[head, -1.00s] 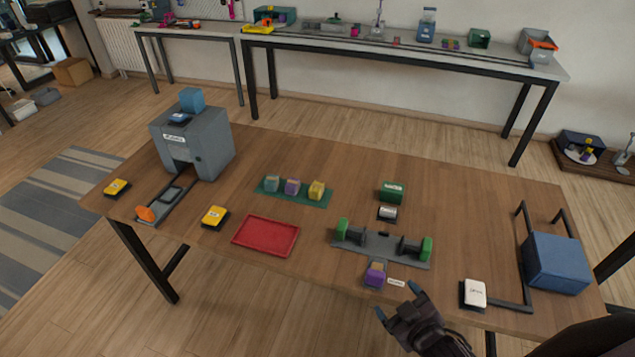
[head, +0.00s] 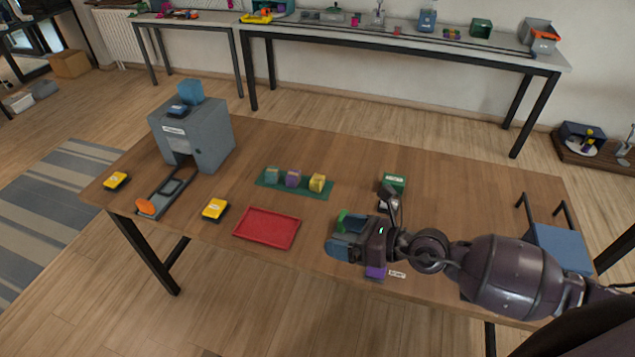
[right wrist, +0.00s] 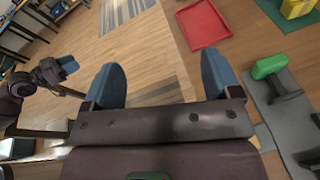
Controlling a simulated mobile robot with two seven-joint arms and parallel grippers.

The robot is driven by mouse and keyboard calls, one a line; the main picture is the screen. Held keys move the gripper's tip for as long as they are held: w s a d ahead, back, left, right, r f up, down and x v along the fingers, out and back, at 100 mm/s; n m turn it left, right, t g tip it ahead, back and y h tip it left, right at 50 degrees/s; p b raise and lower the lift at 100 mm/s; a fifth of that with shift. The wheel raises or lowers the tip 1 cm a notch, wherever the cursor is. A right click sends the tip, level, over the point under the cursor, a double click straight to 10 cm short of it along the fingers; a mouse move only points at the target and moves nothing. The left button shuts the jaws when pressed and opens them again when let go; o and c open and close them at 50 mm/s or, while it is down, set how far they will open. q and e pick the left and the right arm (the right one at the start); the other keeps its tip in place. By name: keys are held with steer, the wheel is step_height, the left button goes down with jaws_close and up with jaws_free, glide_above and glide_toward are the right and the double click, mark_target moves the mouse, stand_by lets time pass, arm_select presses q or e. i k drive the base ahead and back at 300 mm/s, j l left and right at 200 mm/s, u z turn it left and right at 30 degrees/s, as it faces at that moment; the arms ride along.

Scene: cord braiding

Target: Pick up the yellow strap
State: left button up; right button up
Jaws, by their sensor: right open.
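The yellow strap (head: 317,183) looks like a small yellow bundle at the right end of a green mat (head: 268,183), beside a purple and a teal one. A yellow bundle also shows at the top right edge of the right wrist view (right wrist: 298,8). My right gripper (head: 345,236) is open and empty, with blue fingertips. It hovers over the grey fixture, nearer the front edge than the strap and apart from it. In the right wrist view its fingers (right wrist: 160,72) are spread wide. My left gripper (right wrist: 62,68) shows small at the left there; its opening is unclear.
The red tray (head: 267,228) lies left of my right gripper. A green-ended clamp (right wrist: 270,66) rises from the grey fixture. A green box (head: 393,183) stands behind my forearm. A grey machine (head: 197,138) and yellow blocks are farther left. Wood between mat and fixture is clear.

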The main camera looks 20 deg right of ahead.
mark_target(318, 181)
steer(key=i+l, duration=0.3)
steer(key=i, duration=0.15)
steer(key=i+l, duration=0.25)
steer(key=i, duration=0.2)
